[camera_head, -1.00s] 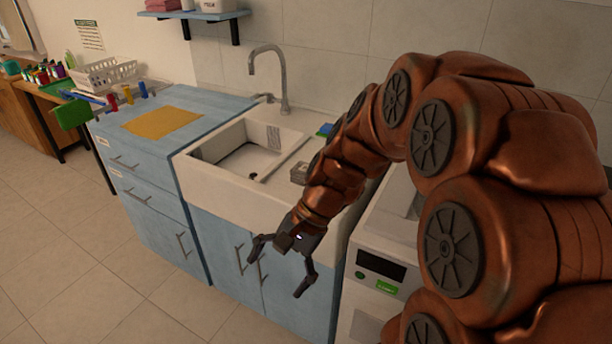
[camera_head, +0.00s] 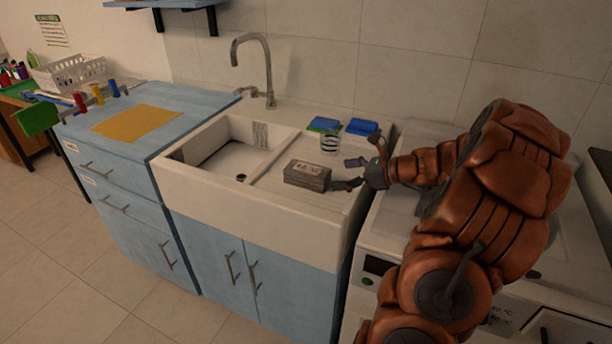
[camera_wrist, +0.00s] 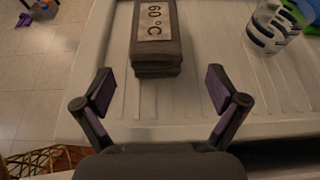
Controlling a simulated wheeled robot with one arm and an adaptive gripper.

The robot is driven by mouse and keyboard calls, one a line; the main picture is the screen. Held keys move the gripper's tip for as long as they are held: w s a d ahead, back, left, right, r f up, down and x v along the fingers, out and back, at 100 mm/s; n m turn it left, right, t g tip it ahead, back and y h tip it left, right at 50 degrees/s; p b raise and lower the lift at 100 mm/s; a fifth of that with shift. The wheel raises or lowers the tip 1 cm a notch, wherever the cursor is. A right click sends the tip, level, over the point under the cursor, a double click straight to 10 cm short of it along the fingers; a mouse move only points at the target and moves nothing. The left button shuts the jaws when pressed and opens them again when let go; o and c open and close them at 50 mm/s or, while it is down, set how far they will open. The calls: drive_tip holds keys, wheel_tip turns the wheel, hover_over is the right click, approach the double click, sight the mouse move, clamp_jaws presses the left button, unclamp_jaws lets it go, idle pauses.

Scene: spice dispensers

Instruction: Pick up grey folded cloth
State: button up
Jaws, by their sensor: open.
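The grey folded cloth (camera_head: 308,176) lies on the ribbed drainboard to the right of the sink basin. It is a flat stack with a pale label. In the wrist view the cloth (camera_wrist: 156,42) is at top centre, its label reading "60 °C". My gripper (camera_head: 355,174) is open and empty, just right of the cloth. In the wrist view the fingertips of my gripper (camera_wrist: 160,82) are spread wider than the cloth, with its near end a little ahead of them. I see no contact.
A striped glass (camera_head: 330,144) stands behind the cloth, also at upper right in the wrist view (camera_wrist: 270,28). Blue and green sponges (camera_head: 362,127) lie behind it. The sink basin (camera_head: 228,160) is left of the cloth, and a tap (camera_head: 268,70) rises at the back.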

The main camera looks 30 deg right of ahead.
sight(316, 176)
drive_tip(key=shift+a+p+x, duration=0.1)
drive_tip(key=shift+p+x, duration=0.15)
drive_tip(key=shift+x, duration=1.7)
drive_tip(key=shift+a+p+x, duration=0.15)
drive_tip(key=shift+p+x, duration=0.05)
drive_tip(key=shift+x, duration=1.75)
drive_tip(key=shift+r, duration=0.2)
drive_tip(key=shift+c, duration=0.2)
drive_tip(key=shift+s, duration=0.1)
drive_tip(key=c, duration=1.3)
drive_tip(key=shift+o, duration=0.2)
